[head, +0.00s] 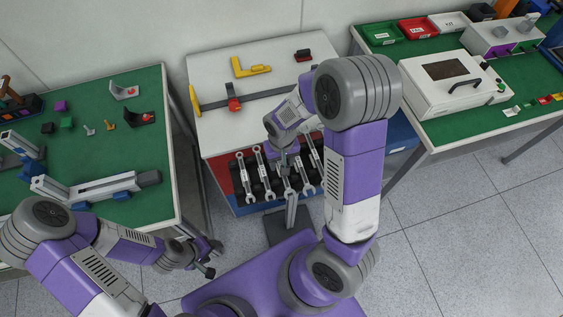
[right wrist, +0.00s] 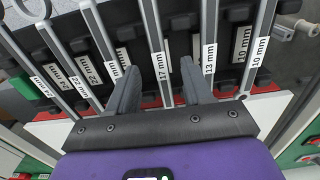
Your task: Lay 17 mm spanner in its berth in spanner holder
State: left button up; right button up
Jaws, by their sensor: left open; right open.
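The spanner holder (head: 240,200) is a dark rack at the front of the middle table, with several spanners side by side in it. In the right wrist view the 17 mm spanner (right wrist: 152,22) lies in the rack with its label between my fingers, among the other labelled spanners. I cannot tell whether it is fully seated. My right gripper (right wrist: 159,70) is open, with one finger on each side of that spanner; in the head view the arm partly hides it over the rack. My left gripper (head: 208,262) is open and empty, low beside the left table.
The 13 mm spanner (right wrist: 210,25) is close to my right finger. A yellow square (head: 250,68) and a clamp (head: 233,103) lie on the middle table behind the rack. Green-topped tables (head: 145,85) stand left and right, with parts and a white box (head: 445,100).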

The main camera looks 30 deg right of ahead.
notch_tip(320, 180, up, 6)
jog(key=shift+f+p, duration=0.15)
jog(key=shift+p, duration=0.5)
pick_arm(q)
jog(key=shift+r, duration=0.8)
